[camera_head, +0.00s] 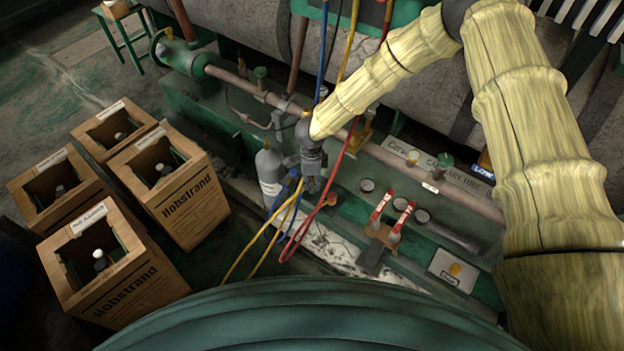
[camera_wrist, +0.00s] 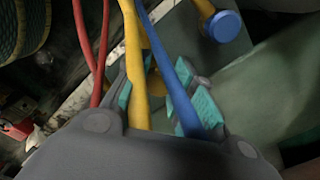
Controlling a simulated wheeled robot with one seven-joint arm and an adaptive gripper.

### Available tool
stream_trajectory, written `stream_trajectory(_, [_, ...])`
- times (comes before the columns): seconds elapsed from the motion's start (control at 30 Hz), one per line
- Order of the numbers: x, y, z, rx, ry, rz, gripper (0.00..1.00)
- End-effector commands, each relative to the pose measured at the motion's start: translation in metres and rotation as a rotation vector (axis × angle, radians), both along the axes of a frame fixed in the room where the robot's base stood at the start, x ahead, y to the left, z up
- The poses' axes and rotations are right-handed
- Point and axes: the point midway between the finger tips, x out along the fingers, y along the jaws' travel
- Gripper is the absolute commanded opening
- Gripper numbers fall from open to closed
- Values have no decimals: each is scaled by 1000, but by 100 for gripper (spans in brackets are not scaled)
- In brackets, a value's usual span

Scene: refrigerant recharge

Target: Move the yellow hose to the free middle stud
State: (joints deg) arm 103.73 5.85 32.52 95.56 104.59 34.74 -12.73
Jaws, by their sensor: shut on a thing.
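My gripper (camera_head: 311,180) points down beside the grey cylinder in the head view. In the wrist view my gripper (camera_wrist: 158,92) has its two teal-padded fingers around the yellow hose (camera_wrist: 134,65), which runs along the left finger. A blue hose (camera_wrist: 166,52) crosses close in front of the right finger. The exact grip point is partly hidden by the hoses and fingers. In the head view yellow hose (camera_head: 246,254) hangs from near my gripper towards the floor. The middle stud cannot be made out in either view.
A red hose (camera_head: 297,236) loops beside my gripper. The grey cylinder (camera_head: 269,172) stands just left of it. Two red-handled valves (camera_head: 381,205) and a box with a yellow button (camera_head: 455,269) lie right. Several cardboard boxes (camera_head: 182,196) stand left. A blue knob (camera_wrist: 225,26) shows in the wrist view.

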Motion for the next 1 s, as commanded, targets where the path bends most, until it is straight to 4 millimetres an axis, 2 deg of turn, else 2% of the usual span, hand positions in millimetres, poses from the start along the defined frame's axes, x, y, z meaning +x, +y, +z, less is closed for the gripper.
stream_trajectory(1.0, [0, 0, -9, 0, 0, 0, 2])
